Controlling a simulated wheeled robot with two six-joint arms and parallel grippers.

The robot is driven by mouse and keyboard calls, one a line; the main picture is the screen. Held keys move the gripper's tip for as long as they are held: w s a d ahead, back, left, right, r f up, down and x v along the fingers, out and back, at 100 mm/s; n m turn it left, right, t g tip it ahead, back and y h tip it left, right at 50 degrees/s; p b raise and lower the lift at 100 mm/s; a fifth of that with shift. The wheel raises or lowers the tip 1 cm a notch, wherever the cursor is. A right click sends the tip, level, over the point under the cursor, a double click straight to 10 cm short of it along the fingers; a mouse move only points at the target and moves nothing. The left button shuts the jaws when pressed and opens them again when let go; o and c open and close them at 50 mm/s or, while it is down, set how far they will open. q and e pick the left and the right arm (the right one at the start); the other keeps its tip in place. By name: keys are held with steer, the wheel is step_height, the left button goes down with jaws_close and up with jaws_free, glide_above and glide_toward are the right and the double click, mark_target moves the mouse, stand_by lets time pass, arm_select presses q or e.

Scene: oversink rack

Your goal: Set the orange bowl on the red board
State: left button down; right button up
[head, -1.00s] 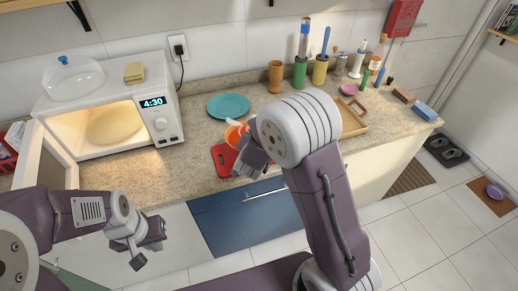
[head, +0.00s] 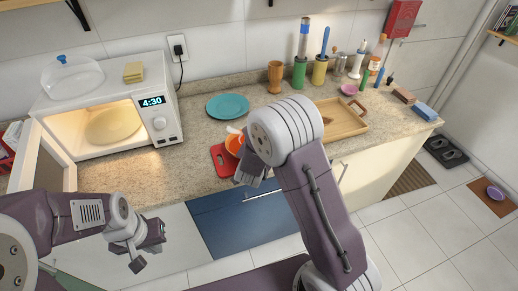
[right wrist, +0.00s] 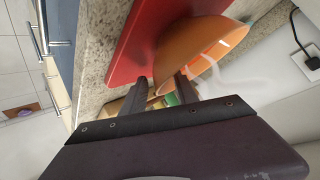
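The orange bowl (head: 233,144) sits on the red board (head: 220,161) at the counter's front edge, partly hidden by my right arm. In the right wrist view the orange bowl (right wrist: 195,48) looks upright on the red board (right wrist: 135,45). My right gripper (right wrist: 163,84) is at the bowl's near rim. Its two fingers are apart, one on each side of the bowl wall, and it looks open. In the head view my right gripper (head: 249,176) is beside the bowl and mostly hidden by its arm. My left gripper (head: 148,248) is open and empty, low in front of the counter.
A teal plate (head: 228,106) lies behind the board. A wooden tray (head: 345,128) lies to the right. An open microwave (head: 110,115) stands at the left, its door (head: 42,160) swung outward. Bottles and utensil holders line the back wall.

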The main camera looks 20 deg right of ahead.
steer(key=shift+r+p, duration=0.3)
steer(key=shift+r, duration=0.05)
steer(key=s+a+r+n+g+y+p, duration=0.1)
steer(key=s+a+r+y, duration=0.15)
steer(key=s, duration=0.25)
steer(key=s+a+r+n+y, duration=0.1)
steer(key=s+a+r, duration=0.1)
steer(key=s+a, duration=0.25)
steer(key=s+d+f+n+g, duration=0.1)
steer(key=s+d+n+g, duration=0.2)
steer(key=s, duration=0.5)
steer(key=s+d+f+n+g+y, duration=0.1)
steer(key=s+d+f+n+g, duration=0.1)
steer(key=s, duration=0.6)
steer(key=d+n+g, duration=0.1)
steer(key=n+g, duration=0.1)
steer(key=g, duration=0.1)
steer(key=shift+d+f+n, duration=0.25)
steer(key=shift+d+n, duration=0.05)
steer(key=shift+n, duration=0.1)
steer(key=shift+w, duration=0.1)
